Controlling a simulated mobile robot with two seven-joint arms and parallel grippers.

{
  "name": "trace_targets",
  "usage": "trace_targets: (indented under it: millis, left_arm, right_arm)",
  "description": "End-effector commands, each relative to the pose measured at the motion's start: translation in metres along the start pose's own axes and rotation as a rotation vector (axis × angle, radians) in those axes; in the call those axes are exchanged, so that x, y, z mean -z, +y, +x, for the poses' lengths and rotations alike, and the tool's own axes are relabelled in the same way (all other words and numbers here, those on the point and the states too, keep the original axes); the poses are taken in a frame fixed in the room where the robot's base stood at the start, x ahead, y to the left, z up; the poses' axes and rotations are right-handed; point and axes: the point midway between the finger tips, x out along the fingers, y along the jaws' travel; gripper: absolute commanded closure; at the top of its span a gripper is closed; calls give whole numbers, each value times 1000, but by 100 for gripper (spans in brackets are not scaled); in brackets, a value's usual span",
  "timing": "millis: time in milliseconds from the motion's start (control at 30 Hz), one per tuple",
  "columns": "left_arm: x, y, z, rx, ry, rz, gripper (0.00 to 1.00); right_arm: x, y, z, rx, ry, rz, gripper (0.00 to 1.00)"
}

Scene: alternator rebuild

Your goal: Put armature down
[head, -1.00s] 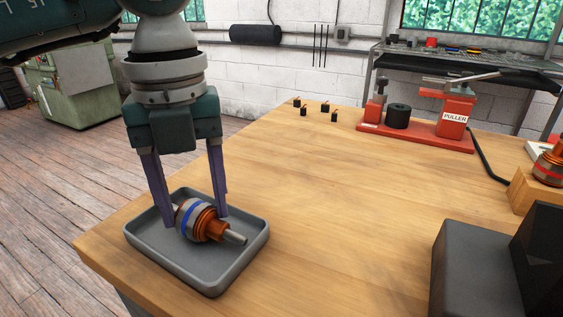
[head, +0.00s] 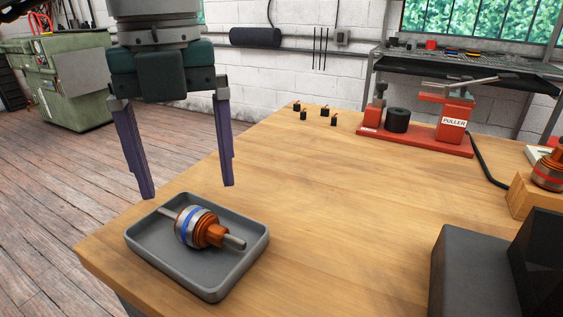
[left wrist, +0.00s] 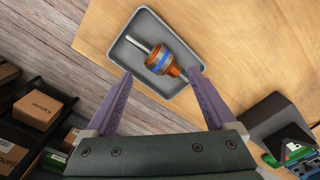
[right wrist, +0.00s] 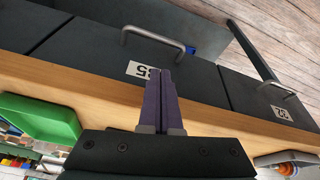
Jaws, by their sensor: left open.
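The armature (head: 196,227), with a blue band, copper-coloured parts and a grey shaft, lies on its side in the grey tray (head: 165,262) at the table's front left corner. It also shows in the left wrist view (left wrist: 162,60). My left gripper (head: 189,191) is open and empty above the tray, its fingers wide apart and clear of the armature. My right gripper (right wrist: 160,78) shows only in the right wrist view, its fingers together with nothing seen between them, near the wooden table edge and dark drawers.
A red puller (head: 452,120) stands at the back of the table (head: 330,210), with several small black parts (head: 304,113) to its left. Another armature with a red band (head: 549,170) sits on a wooden block at the right. A dark box (head: 470,270) stands front right. The table's middle is clear.

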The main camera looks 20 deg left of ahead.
Motion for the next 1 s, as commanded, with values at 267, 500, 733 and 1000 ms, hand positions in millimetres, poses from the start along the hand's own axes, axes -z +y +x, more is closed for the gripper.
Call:
trace_targets:
  millis: [267,500,733,1000]
  left_arm:
    - [0,-1,-56,3,-2,0,11]
    - [0,0,-70,0,1,-1,11]
    - [0,0,-70,0,1,-1,11]
    - [8,-9,-69,38,29,35,11]
  right_arm:
    - [1,0,-4,0,0,0,100]
    - [2,0,-4,0,0,0,100]
    - [2,0,-4,0,1,1,100]
    - [3,-1,-8,3,1,4,100]
